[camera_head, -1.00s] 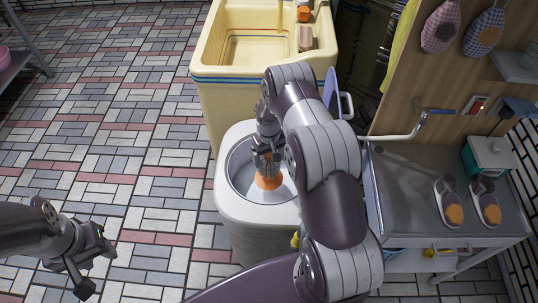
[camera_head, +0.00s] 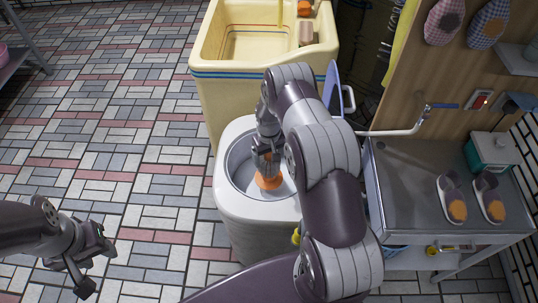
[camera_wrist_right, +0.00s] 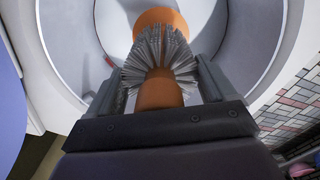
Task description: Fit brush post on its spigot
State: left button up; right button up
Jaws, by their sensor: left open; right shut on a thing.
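The brush post (camera_wrist_right: 160,92) is orange with a ring of grey bristles and a wide orange disc end. It stands inside the round opening of the white tub (camera_head: 226,196), and its orange end (camera_head: 269,182) shows low in the tub in the head view. My right gripper (camera_head: 267,163) reaches down into the tub, shut on the brush post, with one finger on each side of it in the right wrist view. The spigot is hidden, so I cannot tell whether the post is seated. My left gripper (camera_head: 92,262) is open and empty over the floor at lower left.
A cream sink (camera_head: 215,100) stands behind the tub. A metal table (camera_head: 405,190) with a pair of slippers (camera_head: 452,200) and a teal box (camera_head: 492,152) is at right. The tiled floor at left is clear.

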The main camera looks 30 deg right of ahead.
aim_at(269, 173)
jog(key=shift+f+b, duration=4.2)
jog(key=shift+f, duration=1.1)
jog(key=o, duration=0.9)
jog(key=shift+r, duration=0.15)
notch_tip(269, 173, up, 12)
jog(key=shift+a+r+p, duration=0.1)
jog(key=shift+r+p, duration=0.15)
jog(key=shift+p, duration=0.45)
